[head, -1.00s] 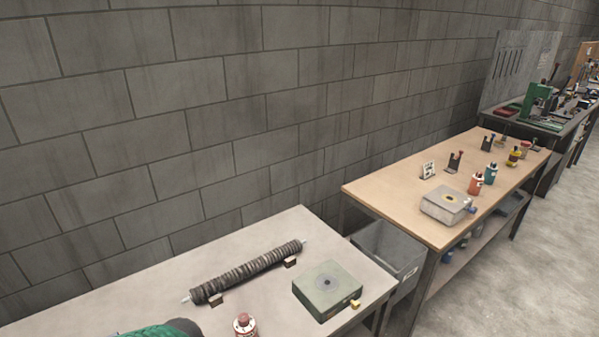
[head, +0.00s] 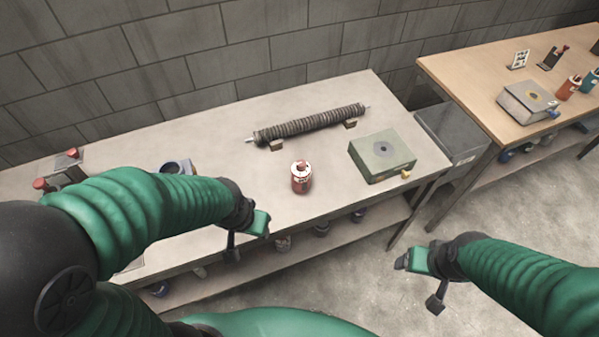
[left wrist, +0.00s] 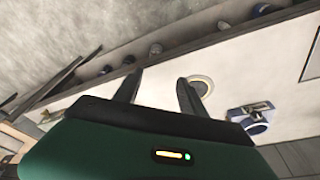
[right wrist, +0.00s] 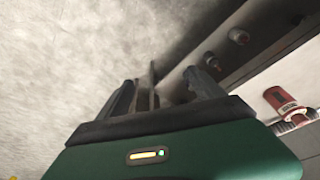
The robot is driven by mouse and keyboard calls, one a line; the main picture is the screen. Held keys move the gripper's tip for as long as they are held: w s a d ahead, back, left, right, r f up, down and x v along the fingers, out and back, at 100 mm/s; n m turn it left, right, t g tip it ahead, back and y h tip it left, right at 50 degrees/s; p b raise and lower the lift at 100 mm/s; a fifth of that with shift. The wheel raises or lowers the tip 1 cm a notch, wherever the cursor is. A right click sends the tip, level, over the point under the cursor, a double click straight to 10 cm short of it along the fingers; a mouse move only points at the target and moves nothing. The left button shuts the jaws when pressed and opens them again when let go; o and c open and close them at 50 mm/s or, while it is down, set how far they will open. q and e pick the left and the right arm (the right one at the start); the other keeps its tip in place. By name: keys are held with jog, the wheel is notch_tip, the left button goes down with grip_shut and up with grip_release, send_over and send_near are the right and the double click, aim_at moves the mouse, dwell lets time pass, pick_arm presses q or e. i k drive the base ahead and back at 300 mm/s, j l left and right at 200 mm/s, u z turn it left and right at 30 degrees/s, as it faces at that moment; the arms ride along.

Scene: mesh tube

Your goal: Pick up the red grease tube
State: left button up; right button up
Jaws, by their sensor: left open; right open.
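My left gripper (head: 250,240) is open and empty, left of the tube and nearer to me. Its fingers (left wrist: 158,88) are apart in the left wrist view. My right gripper (head: 418,280) is open and empty, off the table's front side, right of the tube.
A ribbed dark roller (head: 310,122) lies on supports behind the tube. A green box (head: 382,155) with a round top mark stands to its right. Red-knobbed fixtures (head: 62,165) are at the left. A grey bin (head: 455,135) and a wooden table (head: 465,70) stand at right.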

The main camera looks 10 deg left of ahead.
aim_at(301, 182)
jog(key=i+l+u, duration=0.1)
jog(key=u, duration=2)
jog(key=k+l+u, duration=0.1)
jog(key=l+u, duration=0.35)
jog(key=k+l+u, duration=0.15)
jog(key=u, duration=0.3)
jog(key=k+l+u, duration=0.2)
jog(key=l+u, duration=0.25)
jog(key=k+l+u, duration=0.15)
jog(key=u, duration=0.3)
jog(key=k+l, duration=0.25)
jog(key=k, duration=0.25)
jog(key=k+l+u, duration=0.15)
jog(key=k, duration=0.35)
jog(key=l, duration=0.1)
